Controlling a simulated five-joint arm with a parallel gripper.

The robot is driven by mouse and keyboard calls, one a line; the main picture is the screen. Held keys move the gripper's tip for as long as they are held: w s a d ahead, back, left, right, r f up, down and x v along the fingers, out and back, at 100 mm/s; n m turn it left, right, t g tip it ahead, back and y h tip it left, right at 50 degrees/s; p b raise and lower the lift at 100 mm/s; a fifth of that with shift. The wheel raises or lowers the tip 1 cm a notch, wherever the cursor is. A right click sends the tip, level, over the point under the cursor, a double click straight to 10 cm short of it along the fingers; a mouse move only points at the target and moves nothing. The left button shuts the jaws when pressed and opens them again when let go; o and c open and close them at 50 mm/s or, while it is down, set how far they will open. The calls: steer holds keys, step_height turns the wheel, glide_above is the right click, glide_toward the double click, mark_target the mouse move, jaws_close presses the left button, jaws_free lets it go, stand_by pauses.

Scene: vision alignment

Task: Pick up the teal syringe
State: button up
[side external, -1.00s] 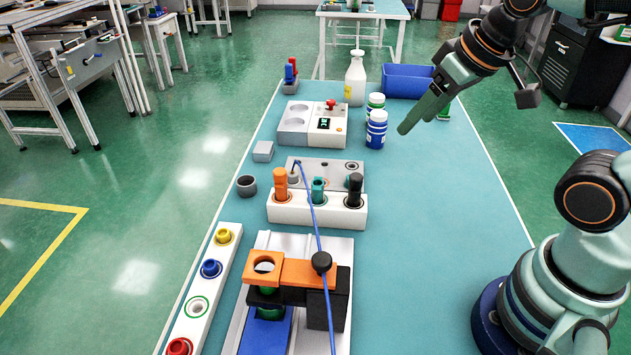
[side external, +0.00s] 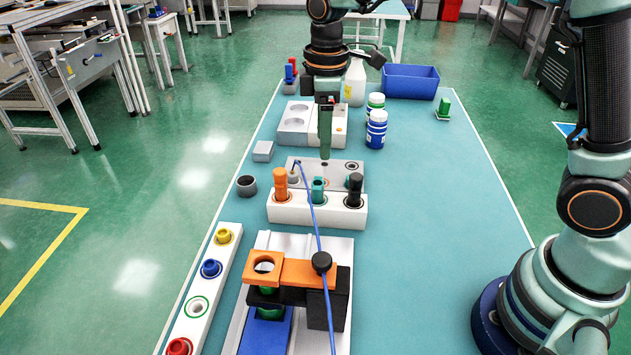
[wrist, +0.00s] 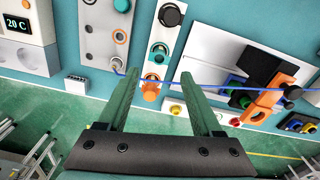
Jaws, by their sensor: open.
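The teal syringe (side external: 318,190) stands in the middle hole of a white rack (side external: 290,212), between an orange syringe (side external: 281,186) and a black one (side external: 354,189). In the wrist view the teal syringe (wrist: 158,53) shows end-on, just beyond the gap between my fingertips. My gripper (side external: 325,153) points down above and behind the rack in the side view, apart from the syringe. In the wrist view my gripper (wrist: 160,73) is open with nothing between its two green fingers.
A blue cable (side external: 312,218) passes close in front of the teal syringe. A grey panel (side external: 335,170) lies behind the rack. An orange and black fixture (side external: 290,272) stands in front. White bottles (side external: 376,128) stand behind right. The table's right side is mostly clear.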

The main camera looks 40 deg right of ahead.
mark_target(318, 187)
step_height(318, 187, down, 8)
steer(key=shift+w+a+r, duration=0.15)
steer(key=shift+r, duration=0.05)
steer(key=shift+w+a+f, duration=0.1)
steer(key=shift+f, duration=1.2)
steer(key=shift+w+a+f, duration=0.1)
steer(key=shift+f, duration=1.15)
jaws_close()
steer(key=shift+r, duration=0.15)
